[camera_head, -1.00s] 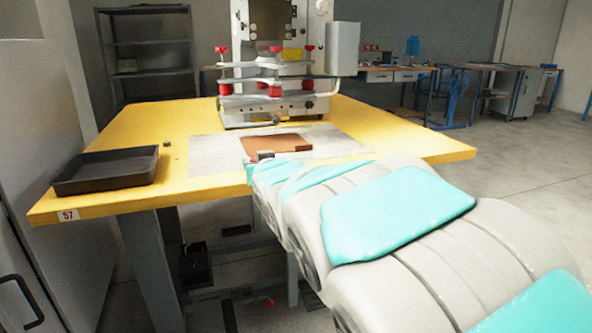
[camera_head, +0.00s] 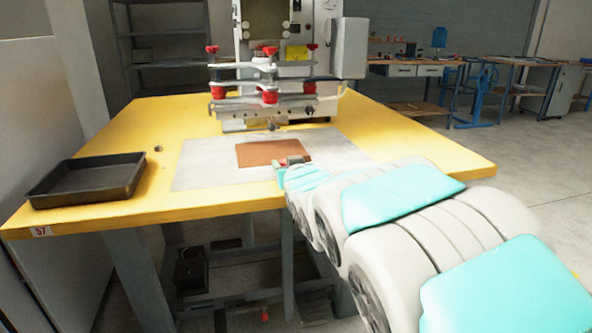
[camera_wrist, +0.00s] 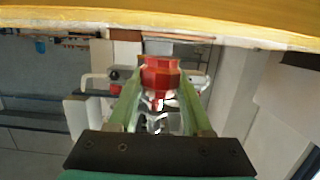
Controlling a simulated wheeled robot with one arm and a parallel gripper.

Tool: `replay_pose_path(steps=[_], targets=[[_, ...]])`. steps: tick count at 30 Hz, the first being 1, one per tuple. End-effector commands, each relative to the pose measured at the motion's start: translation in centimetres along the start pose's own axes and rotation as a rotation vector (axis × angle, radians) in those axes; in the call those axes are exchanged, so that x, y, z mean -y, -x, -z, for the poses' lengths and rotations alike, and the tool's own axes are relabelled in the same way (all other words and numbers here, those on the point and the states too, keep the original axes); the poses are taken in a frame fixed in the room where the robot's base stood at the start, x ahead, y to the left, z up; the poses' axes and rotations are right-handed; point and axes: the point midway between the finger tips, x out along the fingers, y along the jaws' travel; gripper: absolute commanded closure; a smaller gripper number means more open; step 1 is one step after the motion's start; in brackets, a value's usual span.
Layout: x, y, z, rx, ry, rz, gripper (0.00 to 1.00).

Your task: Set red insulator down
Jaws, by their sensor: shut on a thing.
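In the wrist view my gripper (camera_wrist: 157,95) is shut on the red insulator (camera_wrist: 161,72), a faceted red piece between the two green fingertips. In the head view my gripper (camera_head: 288,164) is at the front right edge of the brown sheet (camera_head: 258,153), low near the yellow table's (camera_head: 110,206) front side. Only a small bit of red shows there, and most of the insulator is hidden. I cannot tell whether the insulator touches anything beneath it.
The brown sheet lies on a grey mat (camera_head: 200,165). A welding machine (camera_head: 330,95) with red knobs stands behind it. A black tray (camera_head: 85,180) is at the table's left, with a small dark object (camera_head: 158,149) beside it.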

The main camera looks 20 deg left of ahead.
Motion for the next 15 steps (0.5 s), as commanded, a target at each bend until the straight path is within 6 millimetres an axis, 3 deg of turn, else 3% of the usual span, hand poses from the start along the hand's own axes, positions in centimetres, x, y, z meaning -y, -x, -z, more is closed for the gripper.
replay_pose_path(steps=[6, 15], targets=[[0.2, 0.0, -3.0, 0.004, 0.003, 0.005, 1.0], [0.2, 0.0, -3.2, 0.001, 0.002, 0.006, 1.0]])
